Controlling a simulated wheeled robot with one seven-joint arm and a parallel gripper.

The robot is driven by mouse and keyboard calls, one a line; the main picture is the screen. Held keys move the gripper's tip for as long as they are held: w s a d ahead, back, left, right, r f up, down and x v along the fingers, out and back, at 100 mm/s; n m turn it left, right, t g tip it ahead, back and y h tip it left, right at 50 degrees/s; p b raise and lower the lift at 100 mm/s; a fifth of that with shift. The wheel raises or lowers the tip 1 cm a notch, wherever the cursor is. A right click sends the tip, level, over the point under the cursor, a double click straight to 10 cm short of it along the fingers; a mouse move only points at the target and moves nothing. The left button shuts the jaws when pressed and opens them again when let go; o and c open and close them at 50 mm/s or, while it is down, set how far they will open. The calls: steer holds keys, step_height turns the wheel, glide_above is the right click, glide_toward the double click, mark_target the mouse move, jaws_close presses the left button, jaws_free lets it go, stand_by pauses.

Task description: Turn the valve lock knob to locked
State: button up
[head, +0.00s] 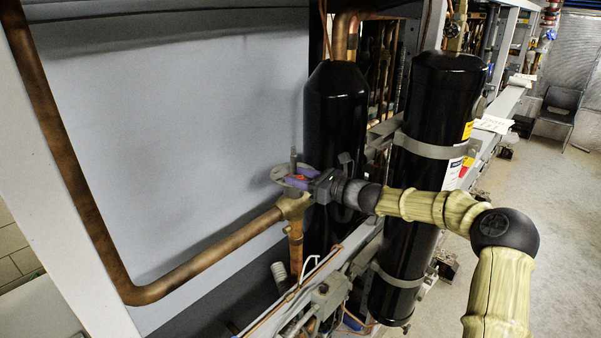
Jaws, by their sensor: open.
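The valve lock knob (296,182) shows as a small purple piece with a red-orange mark. It sits above a brass valve body (292,207) at the end of a copper pipe. My gripper (308,181) reaches in from the right, its dark fingers open right at the knob. The fingers and the gripper body hide part of the knob. I cannot tell whether the fingers touch it, or which way the knob is turned.
A black cylinder (335,115) stands just behind my gripper. A larger strapped black cylinder (435,100) stands behind my arm. The copper pipe (210,266) runs left across a grey panel (180,110). A grey box (330,298) with cables sits below. Open floor lies to the right.

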steer(key=shift+a, duration=0.1)
jaws_close()
